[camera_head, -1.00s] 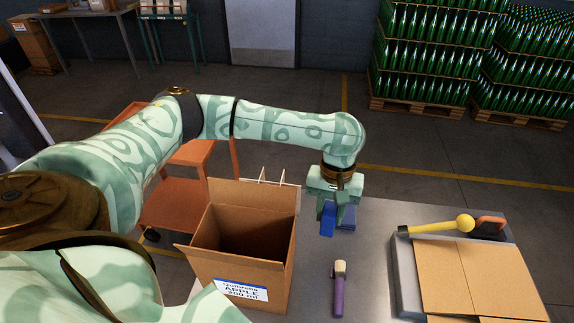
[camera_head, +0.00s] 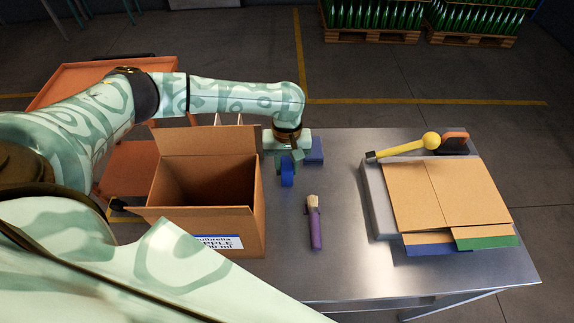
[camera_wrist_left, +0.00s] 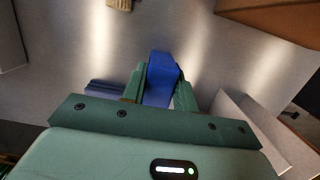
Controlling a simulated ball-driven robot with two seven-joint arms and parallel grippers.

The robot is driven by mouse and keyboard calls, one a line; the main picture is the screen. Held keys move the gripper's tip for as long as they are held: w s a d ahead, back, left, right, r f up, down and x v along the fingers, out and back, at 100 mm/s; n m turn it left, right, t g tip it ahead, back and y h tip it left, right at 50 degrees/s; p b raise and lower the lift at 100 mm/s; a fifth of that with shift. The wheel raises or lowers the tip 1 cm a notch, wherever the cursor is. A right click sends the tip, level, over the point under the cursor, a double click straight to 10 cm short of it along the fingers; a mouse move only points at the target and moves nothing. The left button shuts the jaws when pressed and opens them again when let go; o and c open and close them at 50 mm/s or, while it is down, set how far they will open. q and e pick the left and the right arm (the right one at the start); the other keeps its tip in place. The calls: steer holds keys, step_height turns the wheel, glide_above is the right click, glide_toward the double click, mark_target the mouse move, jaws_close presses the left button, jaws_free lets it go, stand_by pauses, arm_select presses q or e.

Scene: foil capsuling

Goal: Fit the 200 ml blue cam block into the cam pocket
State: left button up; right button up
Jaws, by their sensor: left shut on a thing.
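My left gripper (camera_head: 288,162) is shut on a blue block (camera_head: 288,174), which hangs below the fingers above the metal table (camera_head: 340,190). In the left wrist view the blue block (camera_wrist_left: 160,80) stands between the two green fingers (camera_wrist_left: 158,92). A second, darker blue piece (camera_head: 314,150) lies on the table just right of and behind the gripper. It also shows at the left of the fingers in the left wrist view (camera_wrist_left: 104,88). I cannot make out a cam pocket or any size mark. My right gripper is not in view.
An open cardboard box (camera_head: 206,183) stands left of the gripper. A purple-handled brush (camera_head: 315,225) lies in front. At right, flat cardboard sheets (camera_head: 450,195) lie on a grey slab, with a yellow-handled tool (camera_head: 405,148) behind them. The table's front middle is clear.

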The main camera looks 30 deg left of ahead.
arm_select(q)
steer(key=o, duration=1.1)
steer(key=shift+c, duration=0.2)
